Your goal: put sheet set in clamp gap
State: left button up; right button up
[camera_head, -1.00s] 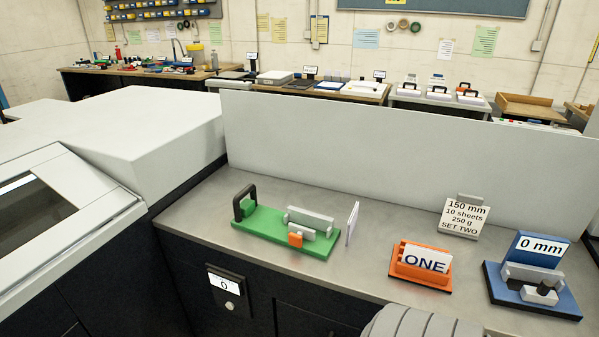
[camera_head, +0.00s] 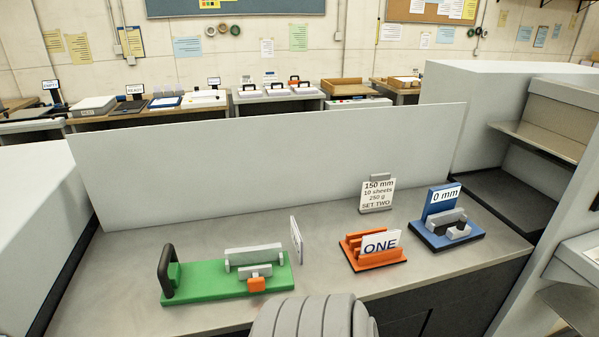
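A green clamp fixture (camera_head: 200,282) with a black handle stands on the grey counter at the left. It carries a grey bar (camera_head: 254,257) and an orange block (camera_head: 257,285) at its front. An orange holder (camera_head: 377,260) with a white "ONE" piece (camera_head: 380,243) upright in it stands to its right. I cannot tell whether that piece is a sign or the sheet set. A thin white panel (camera_head: 296,240) stands almost edge-on just right of the green fixture. Neither gripper is in view; a grey rounded link of mine shows at the bottom middle.
A blue device (camera_head: 447,230) labelled "0 mm" stands at the right. A sign (camera_head: 377,195) reading "150 mm, 10 sheets, 250 g, SET TWO" stands behind the orange holder. A pale panel (camera_head: 270,165) bounds the counter (camera_head: 130,250) at the back. Shelves (camera_head: 545,138) rise at the far right.

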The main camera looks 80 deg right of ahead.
aim_at(253, 267)
jog(key=z, duration=0.75)
jog(key=i, duration=0.75)
jog(key=z, duration=0.85)
